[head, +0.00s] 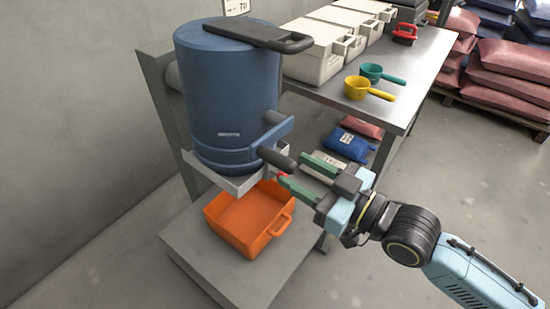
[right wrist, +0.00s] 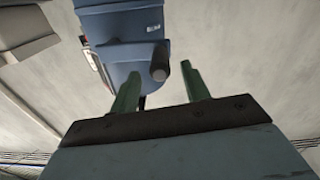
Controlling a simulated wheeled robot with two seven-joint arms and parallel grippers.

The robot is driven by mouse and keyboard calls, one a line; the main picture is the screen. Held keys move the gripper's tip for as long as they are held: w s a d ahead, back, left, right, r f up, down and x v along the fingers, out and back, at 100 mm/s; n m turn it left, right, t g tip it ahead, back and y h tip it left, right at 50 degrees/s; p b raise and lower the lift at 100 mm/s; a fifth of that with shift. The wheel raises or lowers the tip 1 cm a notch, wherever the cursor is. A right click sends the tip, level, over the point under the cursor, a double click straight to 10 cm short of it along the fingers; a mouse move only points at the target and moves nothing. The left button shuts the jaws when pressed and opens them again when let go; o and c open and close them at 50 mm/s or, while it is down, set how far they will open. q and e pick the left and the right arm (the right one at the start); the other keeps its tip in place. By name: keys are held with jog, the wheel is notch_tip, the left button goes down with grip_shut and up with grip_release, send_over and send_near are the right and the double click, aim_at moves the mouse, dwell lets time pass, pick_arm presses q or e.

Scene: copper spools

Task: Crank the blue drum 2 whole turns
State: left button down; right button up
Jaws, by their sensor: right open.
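The blue drum (head: 225,100) stands upright in a grey frame at the left of the head view. A dark lever with a slotted end (head: 265,36) lies across its top. Low on its front, a blue crank arm (head: 270,138) carries a dark crank handle (head: 277,158) that points toward my right gripper. My right gripper (head: 302,172) is open, its two green fingers just short of the handle's end and apart from it. In the right wrist view, the handle (right wrist: 160,62) shows beyond the gap between the fingers (right wrist: 158,84). My left gripper is out of view.
An orange bin (head: 235,238) sits on a grey base plate (head: 190,262) below the drum. A table (head: 408,85) at the back bears white boxes (head: 310,65), a yellow scoop (head: 358,88) and a teal scoop (head: 372,72). Bags lie beneath it. Floor at right is free.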

aim_at(260, 150)
jog(key=x, duration=0.6)
jog(key=shift+w+a+b, duration=0.1)
jog(key=shift+a+b, duration=0.05)
jog(key=shift+b, duration=0.2)
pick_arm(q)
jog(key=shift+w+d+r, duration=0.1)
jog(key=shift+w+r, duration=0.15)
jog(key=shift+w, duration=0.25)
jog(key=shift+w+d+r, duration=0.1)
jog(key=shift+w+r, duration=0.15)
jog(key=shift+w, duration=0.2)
pick_arm(e)
grip_shut()
